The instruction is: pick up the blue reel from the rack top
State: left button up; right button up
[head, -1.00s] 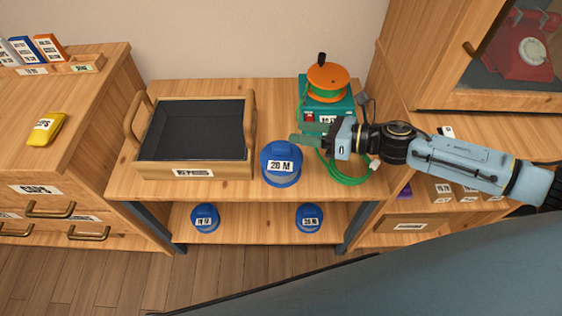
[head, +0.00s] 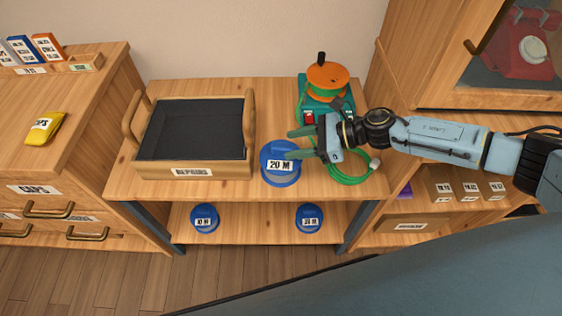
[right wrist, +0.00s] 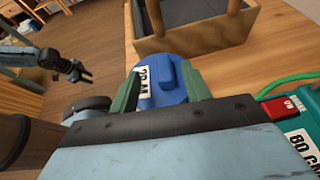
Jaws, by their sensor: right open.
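The blue reel (head: 281,178) with a "20 M" label stands on the rack top (head: 225,192), right of the wooden tray. My right gripper (head: 295,144) is open, with its green fingers at the reel's upper right in the head view. In the right wrist view the reel (right wrist: 158,80) shows between the two green fingers (right wrist: 158,92). I cannot tell whether the fingers touch it. A gripper (right wrist: 80,75) of mine also shows far off at the left of the right wrist view, but my left gripper is out of the head view.
A wooden tray (head: 160,172) with a dark inside stands left of the reel. A green machine (head: 309,119) with an orange spool (head: 327,76) and a green hose (head: 345,180) are close on the right. Two blue reels (head: 205,218) (head: 309,218) sit on the lower shelf.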

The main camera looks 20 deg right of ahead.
aim_at(282, 146)
jog(key=x, duration=0.4)
jog(key=shift+w+f+b, duration=0.25)
jog(key=shift+w+b, duration=0.05)
jog(key=shift+b, duration=0.05)
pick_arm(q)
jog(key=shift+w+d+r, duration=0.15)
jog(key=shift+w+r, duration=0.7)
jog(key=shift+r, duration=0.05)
pick_arm(e)
jog(key=shift+c, duration=0.2)
grip_shut()
